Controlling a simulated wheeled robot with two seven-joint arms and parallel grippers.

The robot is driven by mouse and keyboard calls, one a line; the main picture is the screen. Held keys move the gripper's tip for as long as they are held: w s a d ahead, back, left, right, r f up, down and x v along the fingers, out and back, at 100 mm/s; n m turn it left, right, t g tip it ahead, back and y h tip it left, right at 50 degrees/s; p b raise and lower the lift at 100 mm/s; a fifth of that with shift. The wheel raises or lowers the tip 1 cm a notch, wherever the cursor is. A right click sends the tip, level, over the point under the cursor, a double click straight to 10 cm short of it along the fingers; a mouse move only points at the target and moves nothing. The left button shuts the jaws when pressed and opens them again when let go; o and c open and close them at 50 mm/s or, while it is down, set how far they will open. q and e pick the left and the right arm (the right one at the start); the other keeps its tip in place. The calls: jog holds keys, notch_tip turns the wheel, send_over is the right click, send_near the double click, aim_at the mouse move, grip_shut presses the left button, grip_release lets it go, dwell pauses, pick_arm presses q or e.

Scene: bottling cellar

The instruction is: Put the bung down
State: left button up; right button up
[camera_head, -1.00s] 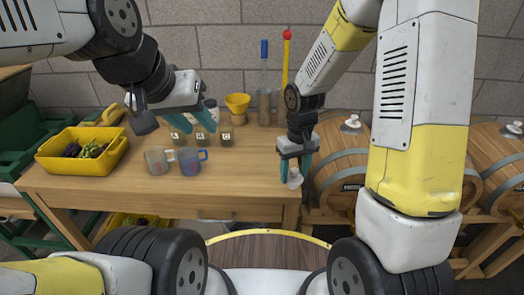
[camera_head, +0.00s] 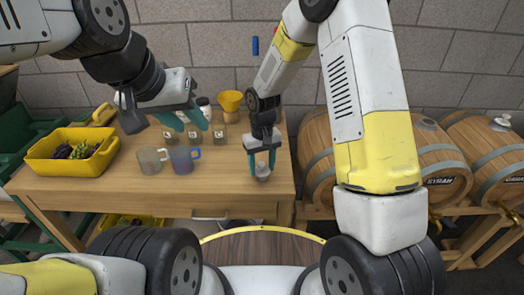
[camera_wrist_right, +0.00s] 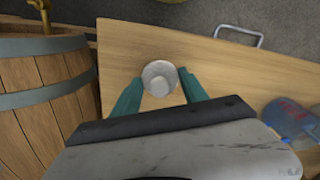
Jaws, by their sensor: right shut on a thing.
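The bung (camera_head: 263,172) is a small pale grey-white stopper with a rounded knob. My right gripper (camera_head: 262,165) points down and is shut on it, over the right part of the wooden table (camera_head: 225,188). In the right wrist view the bung (camera_wrist_right: 160,77) sits between the teal fingertips (camera_wrist_right: 160,90), with the tabletop (camera_wrist_right: 122,50) beneath. I cannot tell whether its underside touches the wood. My left gripper (camera_head: 186,119) is open and empty above the back of the table, near the cups.
A yellow crate (camera_head: 40,164) with grapes stands at the table's left. Two cups (camera_head: 152,160) (camera_head: 184,159), several small jars (camera_head: 220,138) and a yellow funnel (camera_head: 230,100) are on the table. Barrels (camera_head: 440,160) stand to the right. The table's front middle is clear.

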aim_at(262, 163)
jog(key=shift+f, duration=0.1)
jog(key=o, duration=1.3)
jog(key=shift+o, duration=0.2)
notch_tip(262, 163, up, 12)
jog(key=s+d+r+m+t+y, duration=0.1)
jog(key=s+d+r, duration=0.25)
jog(key=r, duration=0.25)
jog(key=s+d+r+m+t, duration=0.1)
jog(key=s+d+r, duration=0.25)
jog(key=r, duration=0.25)
jog(key=s+d+r+m+t, duration=0.1)
jog(key=s+d+r+t, duration=0.1)
jog(key=s, duration=0.4)
jog(key=s+d+r+m+t+y, duration=0.1)
jog(key=s+d+r+t, duration=0.1)
jog(key=s+d, duration=0.3)
jog(key=shift+s+d+r, duration=0.2)
jog(key=shift+s+r, duration=0.6)
jog(key=shift+s, duration=0.1)
